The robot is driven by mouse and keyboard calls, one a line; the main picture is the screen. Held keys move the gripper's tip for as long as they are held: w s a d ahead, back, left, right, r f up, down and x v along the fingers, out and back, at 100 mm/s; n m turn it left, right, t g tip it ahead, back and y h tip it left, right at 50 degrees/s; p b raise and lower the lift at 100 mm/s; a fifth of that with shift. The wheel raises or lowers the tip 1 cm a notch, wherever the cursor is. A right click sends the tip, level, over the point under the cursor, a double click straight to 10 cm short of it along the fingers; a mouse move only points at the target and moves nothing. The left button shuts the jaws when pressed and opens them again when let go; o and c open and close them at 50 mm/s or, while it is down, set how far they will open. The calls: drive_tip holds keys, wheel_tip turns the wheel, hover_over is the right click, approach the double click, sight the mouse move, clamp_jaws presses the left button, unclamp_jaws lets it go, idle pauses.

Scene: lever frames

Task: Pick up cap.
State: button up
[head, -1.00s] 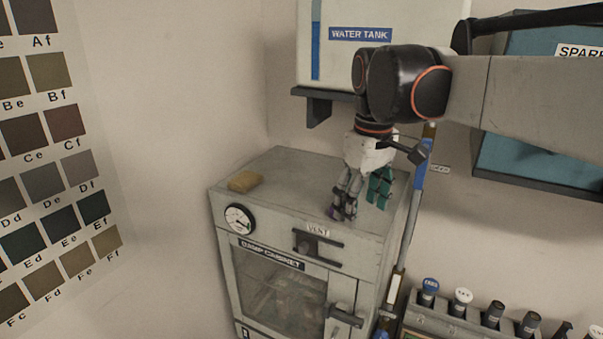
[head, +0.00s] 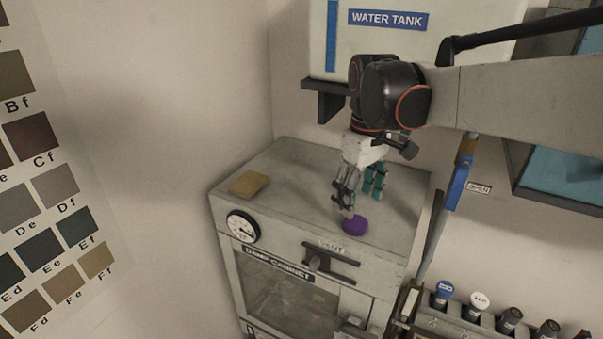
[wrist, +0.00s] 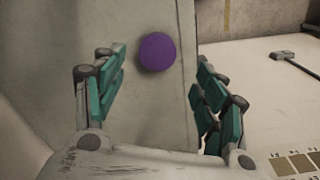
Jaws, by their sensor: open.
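The cap, a small purple round thing (head: 355,225), lies on the top of the grey cabinet near its front edge. My gripper (head: 360,202) hangs over the cabinet top, pointing down, with its fingers apart and nothing between them. In the head view its fingertips are just above and behind the cap, and the near finger partly overlaps the cap's left edge. In the wrist view the cap (wrist: 157,52) shows whole, between the two teal-padded fingers and slightly beyond their tips. The exact height gap cannot be told.
A tan sponge-like block (head: 248,184) lies on the cabinet top (head: 295,165) at the left. A gauge (head: 243,227) and a vent handle (head: 330,262) are on the cabinet front. A water tank (head: 420,45) on a shelf is above and behind. A pipe with a blue lever (head: 457,185) stands right.

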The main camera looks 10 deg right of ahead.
sight(356, 222)
drive_tip(key=shift+w+d+f+p, duration=0.1)
drive_tip(key=shift+f+p, duration=0.1)
drive_tip(key=shift+f, duration=1.45)
drive_tip(key=shift+w+f+p, duration=0.1)
drive_tip(key=shift+f+p, duration=0.05)
drive_tip(key=shift+f, duration=1.45)
drive_tip(key=shift+c, duration=0.3)
drive_tip(key=c, duration=0.8)
